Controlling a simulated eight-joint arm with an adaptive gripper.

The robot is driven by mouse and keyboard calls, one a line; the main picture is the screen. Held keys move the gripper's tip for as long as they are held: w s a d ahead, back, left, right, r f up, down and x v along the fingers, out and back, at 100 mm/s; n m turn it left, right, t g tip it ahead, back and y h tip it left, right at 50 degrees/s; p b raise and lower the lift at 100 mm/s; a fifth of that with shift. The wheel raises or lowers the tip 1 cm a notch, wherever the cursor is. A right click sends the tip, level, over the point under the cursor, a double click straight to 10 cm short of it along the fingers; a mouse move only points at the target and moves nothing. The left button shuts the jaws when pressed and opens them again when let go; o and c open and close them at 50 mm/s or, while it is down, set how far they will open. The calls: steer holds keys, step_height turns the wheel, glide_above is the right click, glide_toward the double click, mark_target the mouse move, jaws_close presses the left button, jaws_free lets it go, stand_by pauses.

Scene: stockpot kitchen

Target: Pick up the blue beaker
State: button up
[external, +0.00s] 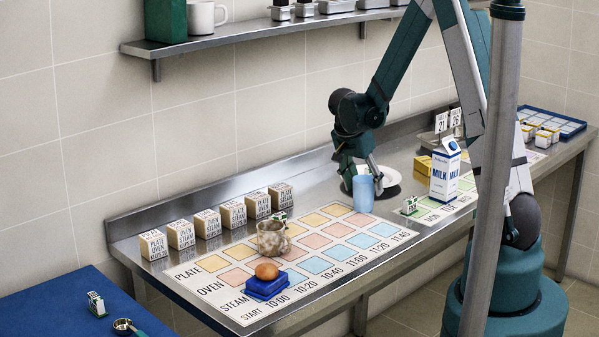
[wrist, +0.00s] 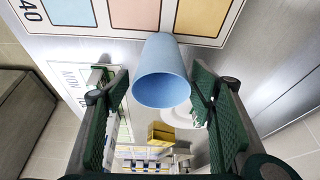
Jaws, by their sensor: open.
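The blue beaker (external: 363,193) stands upright on the steel counter, at the right part of the printed chart in the external view. In the wrist view the blue beaker (wrist: 162,75) shows its open mouth toward the camera, between the two green fingers. My gripper (external: 362,172) is at the beaker's upper part, pointing down. In the wrist view my gripper (wrist: 160,110) is open, with a visible gap on each side of the beaker. I cannot tell how deep the beaker sits between the fingers.
A white plate (external: 388,178) lies just behind the beaker. A milk carton (external: 445,172) and a yellow box (external: 423,165) stand to the right. A steel shelf (external: 250,30) hangs above.

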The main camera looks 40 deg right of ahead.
mark_target(368, 195)
steer(key=shift+x, duration=2.6)
steer(key=c, duration=0.9)
steer(key=shift+c, duration=0.2)
